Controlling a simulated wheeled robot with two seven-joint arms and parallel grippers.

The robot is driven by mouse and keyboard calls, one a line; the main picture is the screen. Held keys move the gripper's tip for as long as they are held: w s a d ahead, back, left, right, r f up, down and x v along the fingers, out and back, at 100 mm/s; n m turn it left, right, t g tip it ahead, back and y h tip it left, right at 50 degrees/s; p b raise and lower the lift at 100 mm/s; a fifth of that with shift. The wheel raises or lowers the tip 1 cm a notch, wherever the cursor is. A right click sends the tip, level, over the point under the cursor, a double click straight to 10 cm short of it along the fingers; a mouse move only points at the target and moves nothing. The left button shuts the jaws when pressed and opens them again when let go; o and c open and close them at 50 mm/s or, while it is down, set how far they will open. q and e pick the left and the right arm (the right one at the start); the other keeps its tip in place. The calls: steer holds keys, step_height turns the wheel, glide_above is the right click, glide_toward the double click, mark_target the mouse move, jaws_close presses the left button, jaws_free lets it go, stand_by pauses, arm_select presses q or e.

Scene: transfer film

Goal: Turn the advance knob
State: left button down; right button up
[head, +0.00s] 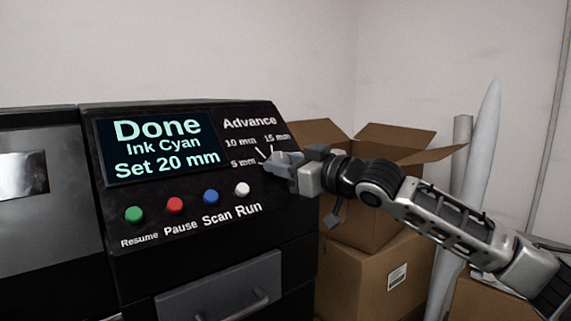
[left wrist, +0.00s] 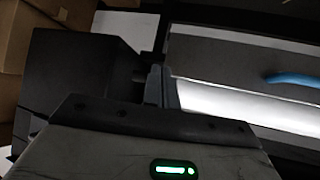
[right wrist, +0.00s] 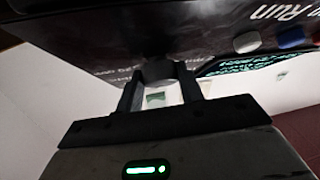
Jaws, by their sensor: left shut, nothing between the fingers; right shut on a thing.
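The black control panel (head: 185,225) has a screen (head: 160,145) reading "Done", "Ink Cyan", "Set 20 mm". Its Advance dial marks 5 mm, 10 mm and 15 mm show at upper right. My right gripper (head: 285,162) is at the dial, covering the knob in the head view. In the right wrist view the fingers stand either side of the round grey advance knob (right wrist: 158,72), shut on it. The knob's pointer direction is hidden. My left gripper (left wrist: 163,88) shows only in the left wrist view, shut and empty, near a dark machine part.
Green (head: 134,214), red (head: 175,205), blue (head: 211,197) and white (head: 242,189) buttons line the panel below the screen. An open cardboard box (head: 375,205) stands on another box (head: 380,275) at right. A drawer handle (head: 240,303) juts out below.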

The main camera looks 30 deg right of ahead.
steer(key=shift+a+f+m+t+h+b, duration=0.15)
steer(key=shift+m+t+h+b, duration=0.15)
steer(key=shift+m+h+b, duration=0.45)
steer(key=shift+a+m+h, duration=0.1)
steer(key=shift+m+h, duration=0.35)
steer(key=shift+m, duration=0.6)
steer(key=m+h, duration=0.3)
steer(key=m, duration=0.1)
steer(key=shift+a+r+h+p, duration=0.1)
steer(key=shift+r+h+p, duration=0.25)
steer(key=shift+h+p, duration=0.05)
steer(key=m+h+p, duration=0.1)
steer(key=m, duration=0.1)
steer(key=shift+m+h, duration=0.3)
arm_select(q)
steer(key=shift+s+r, duration=0.1)
steer(key=shift+r, duration=0.1)
arm_select(e)
steer(key=shift+m+g+h, duration=0.4)
steer(key=shift+g, duration=0.1)
arm_select(q)
steer(key=shift+a+p, duration=0.1)
steer(key=shift+p, duration=0.2)
arm_select(e)
steer(key=shift+f+m, duration=0.1)
steer(key=shift+m, duration=0.2)
steer(key=o, duration=1)
